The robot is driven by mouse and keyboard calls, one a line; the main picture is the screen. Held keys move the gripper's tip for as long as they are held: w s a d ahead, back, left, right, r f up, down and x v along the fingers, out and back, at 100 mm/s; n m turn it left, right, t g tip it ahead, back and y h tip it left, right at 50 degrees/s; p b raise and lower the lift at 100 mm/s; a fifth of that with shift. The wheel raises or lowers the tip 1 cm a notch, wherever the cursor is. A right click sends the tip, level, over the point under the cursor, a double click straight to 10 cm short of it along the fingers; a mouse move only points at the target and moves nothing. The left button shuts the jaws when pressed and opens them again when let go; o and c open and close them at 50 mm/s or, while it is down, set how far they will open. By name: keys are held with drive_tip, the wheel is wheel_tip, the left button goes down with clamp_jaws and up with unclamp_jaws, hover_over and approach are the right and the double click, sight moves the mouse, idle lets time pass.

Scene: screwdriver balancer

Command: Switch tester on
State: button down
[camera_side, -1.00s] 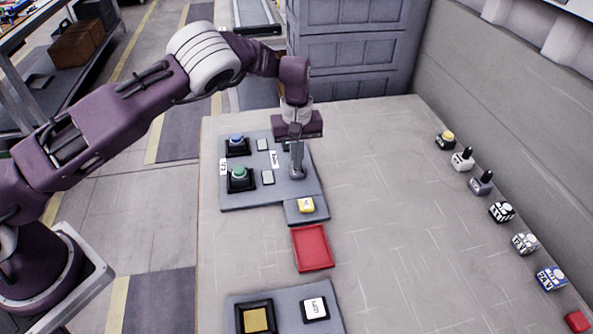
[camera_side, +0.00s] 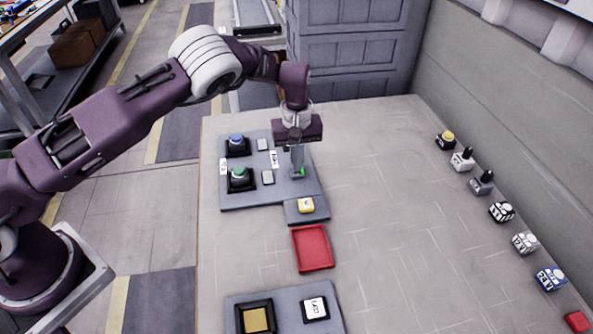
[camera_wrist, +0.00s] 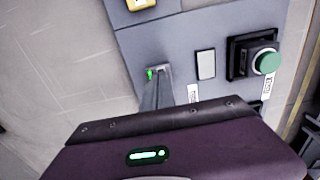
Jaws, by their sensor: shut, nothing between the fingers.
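The grey tester panel (camera_side: 235,200) lies on the table at left in the side view, and its bare surface also shows in the wrist view (camera_wrist: 185,35). It carries a blue button (camera_side: 237,140) and a green button (camera_side: 239,172), which is also in the wrist view (camera_wrist: 267,62). My gripper (camera_side: 297,174) is shut and empty, fingers pointing down at the panel's right part. A small green light (camera_side: 302,172) glows right beside the fingertips, also in the wrist view (camera_wrist: 150,74). The fingers hide whatever switch is under them; contact cannot be told.
A lower grey plate (camera_side: 285,298) holds a gold square. Several small parts (camera_side: 502,211) line the right edge. The table middle is clear.

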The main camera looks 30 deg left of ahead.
drive_tip(key=shift+r, duration=3.5)
wheel_tip(320, 180, up, 6)
drive_tip(key=s+a+r+m+t+h, duration=0.1)
drive_tip(key=s+a+r, duration=0.1)
drive_tip(key=s+r, duration=0.6)
drive_tip(key=s+a+r+m+t+h, duration=0.1)
drive_tip(key=s+a+r, duration=0.2)
drive_tip(key=s+r, duration=0.5)
drive_tip(key=s+a+r+m+t+y, duration=0.1)
drive_tip(key=s+m, duration=0.6)
drive_tip(key=s, duration=1.4)
drive_tip(key=t+y, duration=0.1)
drive_tip(key=t, duration=0.1)
drive_tip(key=shift+s+a+r+t, duration=0.15)
drive_tip(key=shift+s+a+t, duration=0.05)
drive_tip(key=shift+s+t, duration=0.15)
